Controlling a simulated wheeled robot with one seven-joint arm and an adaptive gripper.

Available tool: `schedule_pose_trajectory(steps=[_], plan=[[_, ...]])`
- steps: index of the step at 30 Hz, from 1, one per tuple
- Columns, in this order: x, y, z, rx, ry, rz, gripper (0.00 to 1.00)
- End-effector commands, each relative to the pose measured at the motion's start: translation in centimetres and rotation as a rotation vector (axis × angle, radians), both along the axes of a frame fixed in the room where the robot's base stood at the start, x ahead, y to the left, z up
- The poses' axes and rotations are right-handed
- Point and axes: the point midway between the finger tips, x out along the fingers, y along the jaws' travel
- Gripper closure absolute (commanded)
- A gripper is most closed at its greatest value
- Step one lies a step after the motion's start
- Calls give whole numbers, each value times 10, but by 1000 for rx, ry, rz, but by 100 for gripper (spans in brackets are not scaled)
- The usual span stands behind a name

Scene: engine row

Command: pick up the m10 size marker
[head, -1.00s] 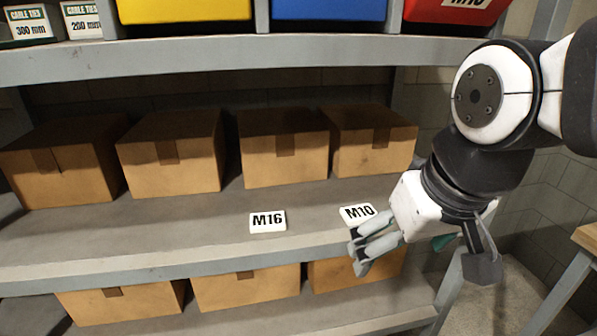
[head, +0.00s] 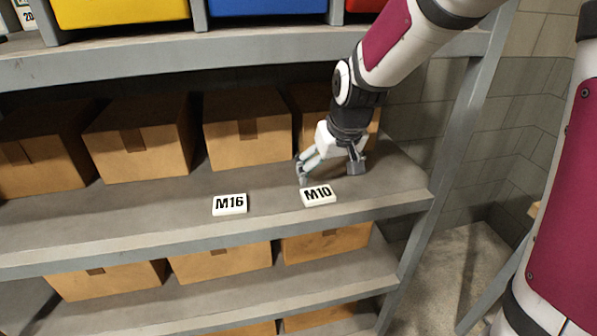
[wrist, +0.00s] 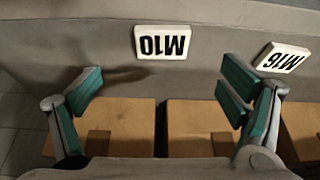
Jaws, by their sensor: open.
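The M10 size marker (head: 318,195) is a small white block with black lettering, lying on the middle shelf near its front edge. In the wrist view the M10 marker (wrist: 162,42) appears upside down, beyond the fingertips and roughly between them. My gripper (head: 330,175) is open and empty, just behind the marker and apart from it. Its two teal-padded fingers (wrist: 158,85) are spread wide in the wrist view. The similar M16 marker (head: 230,204) lies to the left of the M10 marker, and it also shows at the right of the wrist view (wrist: 283,57).
Several cardboard boxes (head: 247,128) stand at the back of the shelf (head: 120,226), one partly behind my arm. Coloured bins (head: 268,6) sit on the shelf above. A grey upright (head: 450,140) stands at the right end. The shelf around both markers is clear.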

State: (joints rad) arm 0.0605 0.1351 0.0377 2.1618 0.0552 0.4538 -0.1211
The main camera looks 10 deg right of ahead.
Motion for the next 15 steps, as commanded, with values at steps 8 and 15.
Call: schedule_pose_trajectory(steps=[8, 15], plan=[[15, 1, -37, 0, 2, 1, 10], [19, 3, -49, 0, 3, 1, 10]])
